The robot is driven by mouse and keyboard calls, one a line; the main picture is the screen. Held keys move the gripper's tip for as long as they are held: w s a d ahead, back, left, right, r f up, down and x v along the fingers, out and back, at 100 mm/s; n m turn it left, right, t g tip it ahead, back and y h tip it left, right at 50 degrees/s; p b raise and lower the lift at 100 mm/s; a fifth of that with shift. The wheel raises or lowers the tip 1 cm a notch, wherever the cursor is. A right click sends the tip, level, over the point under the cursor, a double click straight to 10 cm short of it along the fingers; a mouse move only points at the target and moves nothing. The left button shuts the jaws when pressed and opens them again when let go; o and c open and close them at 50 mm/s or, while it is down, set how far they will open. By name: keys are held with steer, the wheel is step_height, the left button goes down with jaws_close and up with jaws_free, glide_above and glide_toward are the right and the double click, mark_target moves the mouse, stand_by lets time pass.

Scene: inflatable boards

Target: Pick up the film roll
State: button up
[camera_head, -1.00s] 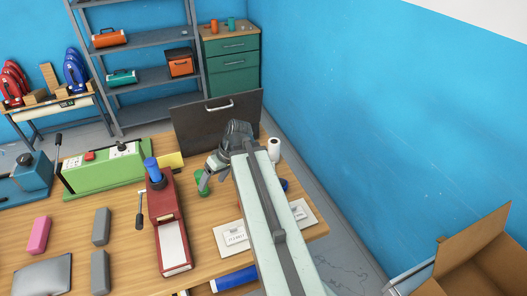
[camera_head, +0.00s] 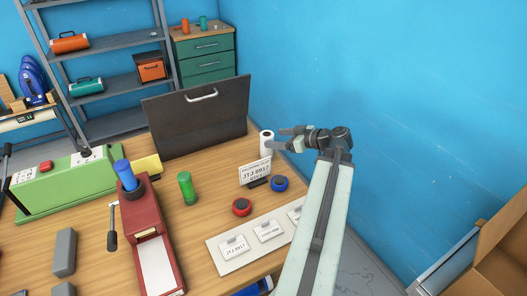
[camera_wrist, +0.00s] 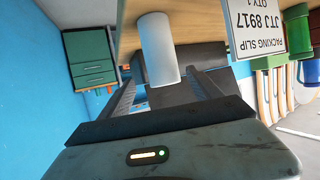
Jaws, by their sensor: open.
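The film roll, a white upright cylinder (camera_head: 266,141), stands near the right edge of the wooden table, behind the packing slip card. In the wrist view the pale roll (camera_wrist: 158,50) hangs upside down in the upper middle. My gripper (camera_head: 279,138) is open, level, and just right of the roll, its fingers pointing left at it. In the wrist view my two dark fingers (camera_wrist: 162,84) lie on either side of the roll's near end. I cannot tell whether either finger touches it. Nothing is held.
The packing slip card (camera_head: 255,172) stands close in front of the roll. A dark panel with a handle (camera_head: 198,120) stands at the back left. The blue wall (camera_head: 400,110) is to the right.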

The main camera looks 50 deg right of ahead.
steer(key=b+x, duration=0.1)
steer(key=x, duration=0.3)
steer(key=b+x, duration=0.2)
steer(key=x, duration=0.2)
steer(key=shift+w+a, duration=0.1)
steer(key=shift+a, duration=0.15)
jaws_close()
